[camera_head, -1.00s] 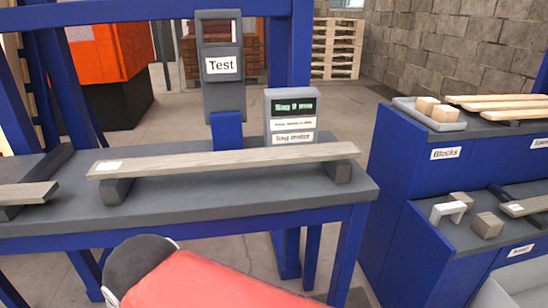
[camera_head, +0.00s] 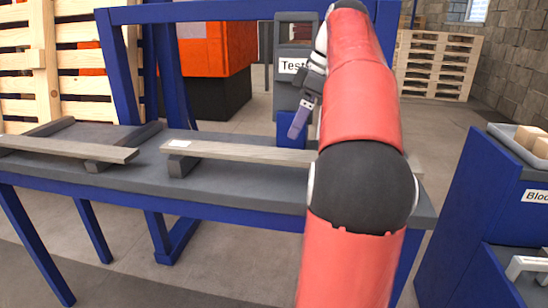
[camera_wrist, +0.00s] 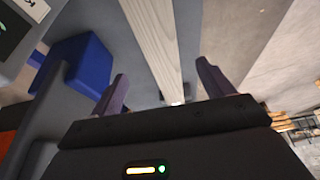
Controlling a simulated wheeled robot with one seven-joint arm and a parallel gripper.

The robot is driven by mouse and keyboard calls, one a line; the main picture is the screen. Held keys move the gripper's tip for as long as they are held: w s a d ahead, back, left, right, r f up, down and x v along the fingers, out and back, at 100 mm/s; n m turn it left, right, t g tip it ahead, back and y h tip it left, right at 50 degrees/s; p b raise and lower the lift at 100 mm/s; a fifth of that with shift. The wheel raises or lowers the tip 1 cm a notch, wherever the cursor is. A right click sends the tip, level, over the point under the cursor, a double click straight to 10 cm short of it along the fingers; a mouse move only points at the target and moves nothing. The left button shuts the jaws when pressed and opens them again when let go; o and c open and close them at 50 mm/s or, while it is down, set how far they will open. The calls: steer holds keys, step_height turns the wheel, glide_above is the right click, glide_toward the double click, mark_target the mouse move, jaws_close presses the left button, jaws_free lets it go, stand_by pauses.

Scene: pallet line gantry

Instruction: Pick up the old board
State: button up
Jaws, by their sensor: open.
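A weathered grey board with a small white label lies across two dark supports on the grey bench, the middle part of this board (camera_head: 240,151) in plain view. My arm hides its right part. A second grey board (camera_head: 70,147) lies on supports at the bench's left; I cannot tell from looks alone which is the old one. My gripper (camera_head: 299,122) is open and empty, in front of the Test panel and above the labelled board. In the wrist view a board (camera_wrist: 152,45) runs between the two spread fingers (camera_wrist: 166,88), with no contact visible.
The grey Test panel (camera_head: 293,68) on its blue post (camera_head: 290,128) stands just behind the board. Blue gantry uprights (camera_head: 122,70) rise behind the bench (camera_head: 230,186). A blue shelf unit (camera_head: 470,200) stands at right, with a floor gap before it.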

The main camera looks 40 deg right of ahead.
mark_target(284, 154)
steer(key=shift+d+f, duration=0.2)
steer(key=shift+f, duration=0.1)
steer(key=x, duration=0.2)
steer(key=b+x, duration=0.1)
steer(key=x, duration=0.1)
steer(key=b+x, duration=0.1)
steer(key=x, duration=0.2)
steer(key=shift+s+a, duration=0.1)
steer(key=shift+a, duration=0.15)
steer(key=c, duration=1.3)
steer(key=shift+r, duration=0.15)
